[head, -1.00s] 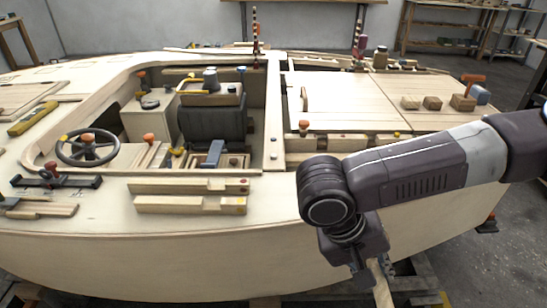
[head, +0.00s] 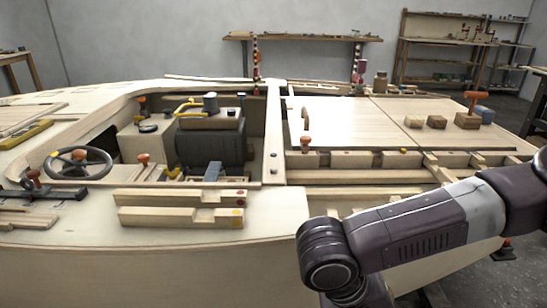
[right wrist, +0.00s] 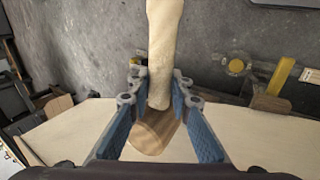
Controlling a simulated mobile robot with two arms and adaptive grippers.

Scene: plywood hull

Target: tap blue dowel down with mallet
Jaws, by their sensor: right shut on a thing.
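My right gripper (right wrist: 160,98) is shut on a pale wooden handle (right wrist: 164,45), which I take to be the mallet's. A darker, rounded wooden piece (right wrist: 155,136) shows below it between the blue-padded fingers; I cannot tell whether it belongs to the mallet. In the head view only my right arm shows at lower right, in front of the hull; its gripper is below the frame. My left gripper is not in view.
The plywood hull (head: 150,262) fills the middle. Two notched wooden bars (head: 165,216) lie on its near edge. The cockpit holds a steering wheel (head: 78,162) and a dark seat (head: 210,147). Small wooden blocks (head: 436,121) sit on the right deck.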

